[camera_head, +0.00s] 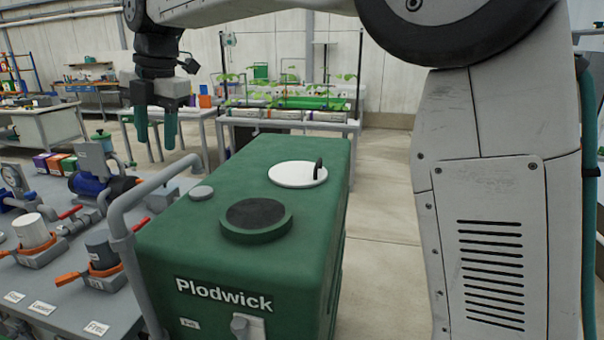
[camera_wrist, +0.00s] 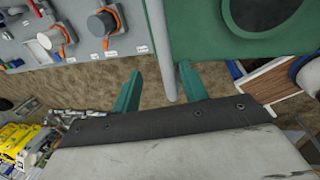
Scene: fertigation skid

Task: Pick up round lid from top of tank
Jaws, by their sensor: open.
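The white round lid (camera_head: 290,176) lies flat on top of the green tank (camera_head: 190,240), toward its far end, with a dark upright handle (camera_head: 319,169) near its right edge. Nearer on the tank top is a raised green ring (camera_head: 256,232) with a dark middle. My gripper (camera_head: 156,146) hangs left of the tank, pointing down, open and empty, apart from the lid. In the wrist view my gripper (camera_wrist: 160,70) shows two green fingers spread apart. The tank's corner (camera_wrist: 200,40) and part of the dark round middle (camera_wrist: 265,14) show there; the lid does not.
A grey rail (camera_head: 117,215) curves up beside the tank's left side. A grey bench (camera_head: 50,285) with valves and a blue pump (camera_head: 88,183) stands at left. A plant table (camera_head: 285,123) stands behind. Clear floor (camera_head: 385,190) lies right of the tank.

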